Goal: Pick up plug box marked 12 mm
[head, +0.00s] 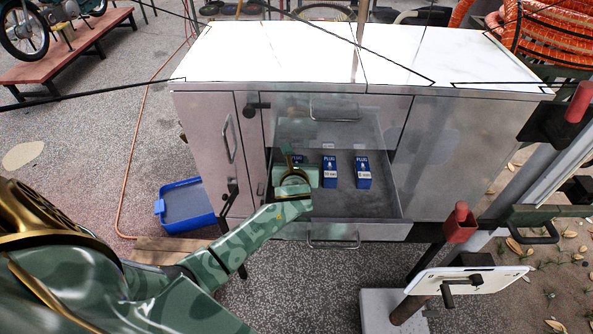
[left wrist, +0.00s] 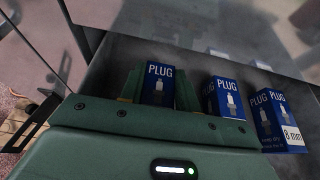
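Three blue-and-white plug boxes stand in a row in the open drawer (head: 385,204). The leftmost plug box (left wrist: 160,84) is upright between my left gripper's fingers, close against both its sides; its lower front with any size mark is hidden by the hand. In the head view, my left gripper (head: 296,172) covers most of it. The middle plug box (head: 330,172) has a white label too small to read surely; it also shows in the left wrist view (left wrist: 226,98). The right plug box (head: 362,171) reads 8 mm in the left wrist view (left wrist: 278,120).
The drawer belongs to a metal cabinet with a white top (head: 290,55). The drawer's right part is bare. A blue bin (head: 187,205) stands on the floor at left.

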